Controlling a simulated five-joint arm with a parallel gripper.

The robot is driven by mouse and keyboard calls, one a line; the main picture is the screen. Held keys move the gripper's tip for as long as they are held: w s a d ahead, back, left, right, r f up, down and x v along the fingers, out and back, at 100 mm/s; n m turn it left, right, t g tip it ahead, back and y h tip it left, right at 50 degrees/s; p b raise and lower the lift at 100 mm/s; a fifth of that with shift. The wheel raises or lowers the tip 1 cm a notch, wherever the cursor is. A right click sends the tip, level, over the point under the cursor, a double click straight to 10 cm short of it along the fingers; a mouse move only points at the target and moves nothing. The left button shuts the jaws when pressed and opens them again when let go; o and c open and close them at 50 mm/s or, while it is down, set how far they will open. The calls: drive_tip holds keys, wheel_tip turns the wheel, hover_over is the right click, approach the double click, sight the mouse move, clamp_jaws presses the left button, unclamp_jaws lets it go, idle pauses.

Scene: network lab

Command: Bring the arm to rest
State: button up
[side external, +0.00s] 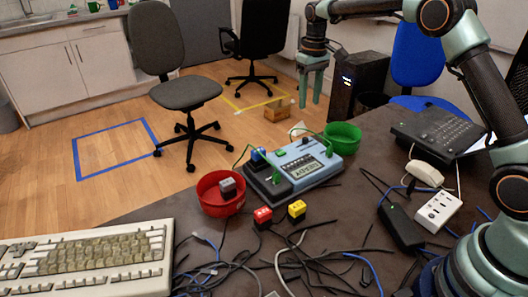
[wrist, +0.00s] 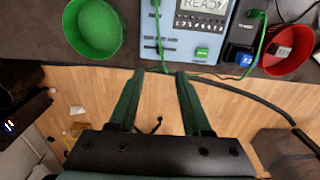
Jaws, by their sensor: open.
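My gripper (side external: 310,97) hangs at the upper middle of the side external view, fingers down, raised beyond the desk's far edge. Its two green fingers are apart with nothing between them, which the wrist view also shows (wrist: 160,73). A light-blue tester (side external: 318,153) with a display reading READY stands on the desk; the display also shows in the wrist view (wrist: 205,5). A green cable runs from it. The gripper touches nothing that I can see.
A red bowl (side external: 212,207) holding a grey module (side external: 228,188) and an empty green bowl (side external: 343,133) flank the tester.

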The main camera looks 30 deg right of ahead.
drive_tip(key=s+a+r+t, duration=0.2)
drive_tip(key=s+a+r, duration=0.1)
drive_tip(key=s+r, duration=0.4)
drive_tip(key=s+a+r+t, duration=0.2)
drive_tip(key=s+r, duration=0.2)
drive_tip(key=s, duration=0.6)
drive_tip(key=s+a+f+t, duration=0.1)
drive_tip(key=s+f, duration=0.2)
drive_tip(key=s, duration=0.4)
drive_tip(key=shift+s+a+t, duration=0.25)
drive_tip(key=shift+s+t, duration=0.05)
